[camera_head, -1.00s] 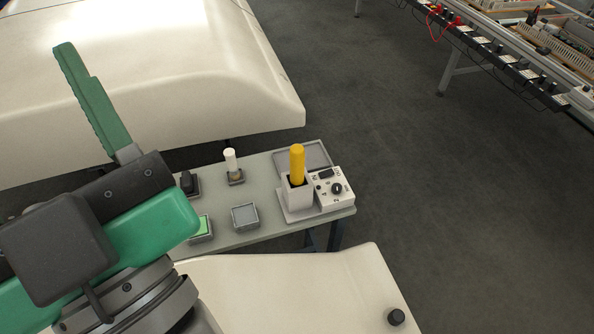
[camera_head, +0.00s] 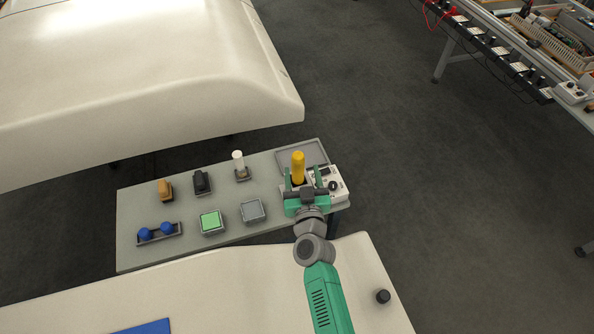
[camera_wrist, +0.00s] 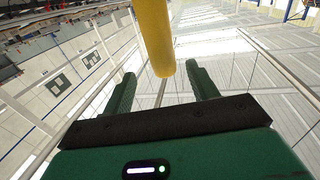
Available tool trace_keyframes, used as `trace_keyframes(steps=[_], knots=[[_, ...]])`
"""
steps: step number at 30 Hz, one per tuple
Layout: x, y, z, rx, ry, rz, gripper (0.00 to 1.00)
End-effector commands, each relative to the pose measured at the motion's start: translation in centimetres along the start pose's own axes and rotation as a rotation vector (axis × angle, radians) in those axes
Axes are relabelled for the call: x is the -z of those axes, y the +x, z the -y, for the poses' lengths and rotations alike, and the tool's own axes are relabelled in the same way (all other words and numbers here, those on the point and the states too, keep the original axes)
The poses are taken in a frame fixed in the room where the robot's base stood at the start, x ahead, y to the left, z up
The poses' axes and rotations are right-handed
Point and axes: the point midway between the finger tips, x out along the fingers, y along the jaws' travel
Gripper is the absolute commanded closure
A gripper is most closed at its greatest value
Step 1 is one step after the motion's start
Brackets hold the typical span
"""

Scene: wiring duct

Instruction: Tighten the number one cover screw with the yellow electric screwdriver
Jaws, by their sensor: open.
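The yellow electric screwdriver (camera_head: 298,165) stands upright in its holder at the right end of the grey side table, its handle on top. It also shows in the wrist view (camera_wrist: 155,35), at the top middle. My gripper (camera_head: 303,178) is at the holder, on the near side of the screwdriver, and covers part of the holder. In the wrist view my gripper (camera_wrist: 163,85) has its two green fingers apart, with the yellow handle lined up between them and beyond. I cannot tell whether they touch it. The number one cover screw cannot be made out.
A white box with a black knob (camera_head: 334,186) stands right beside the holder. The table (camera_head: 160,200) also bears a white-topped tool (camera_head: 239,165), black and orange items, blue knobs (camera_head: 166,228), and green and grey square pads. A bench with wiring duct (camera_head: 550,40) stands at the upper right.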

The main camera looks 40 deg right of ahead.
Motion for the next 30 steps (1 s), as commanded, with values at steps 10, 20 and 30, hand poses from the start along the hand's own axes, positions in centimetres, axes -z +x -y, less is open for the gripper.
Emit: trace_keyframes(steps=[10,20,30], knots=[[-0.2,4.0,0.3,0.002,0.002,-0.003,0.42],[0.1,7.2,0.4,0.003,0.000,-0.001,0.42],[0.1,7.1,0.5,0.003,0.001,-0.002,0.85]])
